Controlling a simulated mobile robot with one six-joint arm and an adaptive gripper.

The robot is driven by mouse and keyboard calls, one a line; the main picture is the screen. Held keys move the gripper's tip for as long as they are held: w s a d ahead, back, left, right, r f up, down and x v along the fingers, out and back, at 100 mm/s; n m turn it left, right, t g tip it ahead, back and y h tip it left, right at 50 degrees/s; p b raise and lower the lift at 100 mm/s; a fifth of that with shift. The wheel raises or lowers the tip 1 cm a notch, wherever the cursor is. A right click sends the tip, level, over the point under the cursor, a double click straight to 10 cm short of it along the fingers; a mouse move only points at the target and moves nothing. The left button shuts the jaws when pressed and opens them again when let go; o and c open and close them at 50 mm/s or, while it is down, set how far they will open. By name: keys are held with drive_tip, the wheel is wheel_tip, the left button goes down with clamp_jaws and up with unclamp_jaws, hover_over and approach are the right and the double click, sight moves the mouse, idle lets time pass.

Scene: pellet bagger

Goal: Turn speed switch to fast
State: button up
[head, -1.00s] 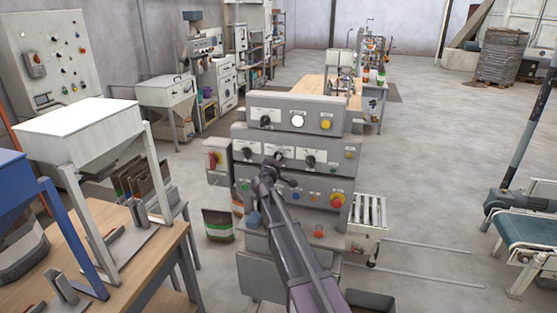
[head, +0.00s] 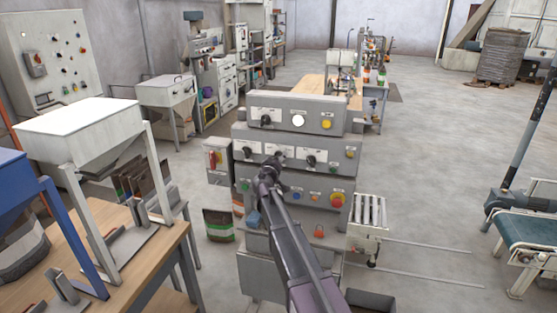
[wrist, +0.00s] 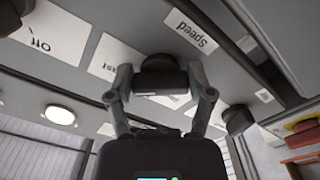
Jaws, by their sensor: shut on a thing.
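The speed switch (wrist: 158,65) is a black rotary knob on a grey panel, beside a white label reading "Speed" (wrist: 190,30), upside down in the wrist view. My gripper (wrist: 162,80) has one finger on each side of the knob and is shut on it. In the head view my gripper (head: 279,160) reaches the middle row of the grey control cabinet (head: 335,130) and hides most of this knob. The knob's pointer and its exact setting cannot be read.
Another black knob (head: 311,160) sits to the right on the same row, and one (head: 247,153) to the left. A red emergency button (head: 337,200) is lower right. A side box with a red handle (head: 214,159) adjoins the cabinet's left side.

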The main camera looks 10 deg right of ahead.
drive_tip(key=shift+w, duration=0.1)
drive_tip(key=o, duration=1.1)
drive_tip(key=v, duration=1.2)
